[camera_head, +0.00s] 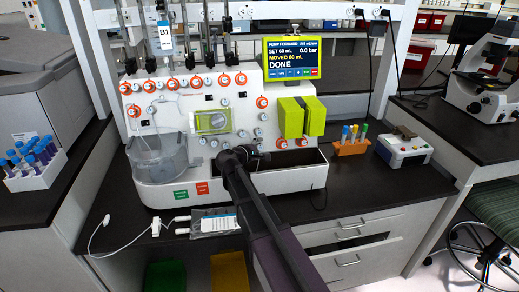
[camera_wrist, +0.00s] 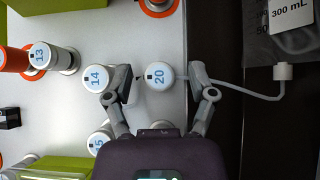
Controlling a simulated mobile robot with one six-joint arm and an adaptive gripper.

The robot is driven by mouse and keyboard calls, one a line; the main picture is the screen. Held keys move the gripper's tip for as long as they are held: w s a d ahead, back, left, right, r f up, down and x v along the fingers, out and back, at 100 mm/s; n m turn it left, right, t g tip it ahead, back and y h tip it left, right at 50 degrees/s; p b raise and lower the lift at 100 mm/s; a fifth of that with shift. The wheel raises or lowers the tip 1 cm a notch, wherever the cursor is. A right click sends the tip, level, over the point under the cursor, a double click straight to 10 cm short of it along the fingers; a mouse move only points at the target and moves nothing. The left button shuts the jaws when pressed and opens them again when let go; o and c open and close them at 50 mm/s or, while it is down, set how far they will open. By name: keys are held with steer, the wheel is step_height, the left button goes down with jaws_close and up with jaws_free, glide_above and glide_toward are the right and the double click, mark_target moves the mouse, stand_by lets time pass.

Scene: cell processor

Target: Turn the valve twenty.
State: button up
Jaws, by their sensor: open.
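Valve twenty (camera_wrist: 159,76) is a white round knob with a blue "20" on its face. In the wrist view it sits between the two fingertips of my gripper (camera_wrist: 160,84). The fingers are open, one on each side of the knob, with the left fingertip in the gap between valves 20 and 14. I cannot tell whether either finger touches the knob. In the head view my gripper (camera_head: 243,156) is at the lower front of the white cell processor (camera_head: 170,195), and I cannot make out valve twenty behind it.
Valve 14 (camera_wrist: 97,79) is close to my left finger, and valve 13 (camera_wrist: 41,55) is farther left. A white tube (camera_wrist: 240,91) runs right from near valve twenty. The processor's screen (camera_head: 291,58) reads "DONE". A bag (camera_head: 214,223) lies on the dark counter.

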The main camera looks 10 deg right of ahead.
steer(key=shift+r+p, duration=0.1)
steer(key=shift+p, duration=0.25)
steer(key=m+p, duration=0.1)
steer(key=m+g+y+p, duration=0.1)
steer(key=p, duration=0.1)
steer(key=shift+r+g, duration=0.2)
steer(key=shift+g, duration=0.1)
steer(key=m+g+y+p, duration=0.2)
steer(key=m+y+p, duration=0.1)
steer(key=m+p, duration=0.1)
steer(key=shift+d+p, duration=0.1)
steer(key=shift+p, duration=0.55)
steer(key=m+g+y+p, duration=0.1)
steer(key=m+y+p, duration=0.1)
steer(key=m+y, duration=0.1)
steer(key=shift+w+f+g+y+p, duration=0.1)
steer(key=shift+g+y+p, duration=0.2)
steer(key=shift+p, duration=0.05)
steer(key=m+y+p, duration=0.1)
steer(key=m+y, duration=0.2)
steer(key=shift+d, duration=0.1)
steer(key=p+v, duration=1.3)
steer(key=v, duration=0.1)
steer(key=s+f+g+b, duration=0.1)
steer(key=s+f+g, duration=0.1)
steer(key=s, duration=0.9)
steer(key=s+f+g+b, duration=0.2)
steer(key=s, duration=1)
steer(key=shift+f+g, duration=0.2)
steer(key=shift+g, duration=0.2)
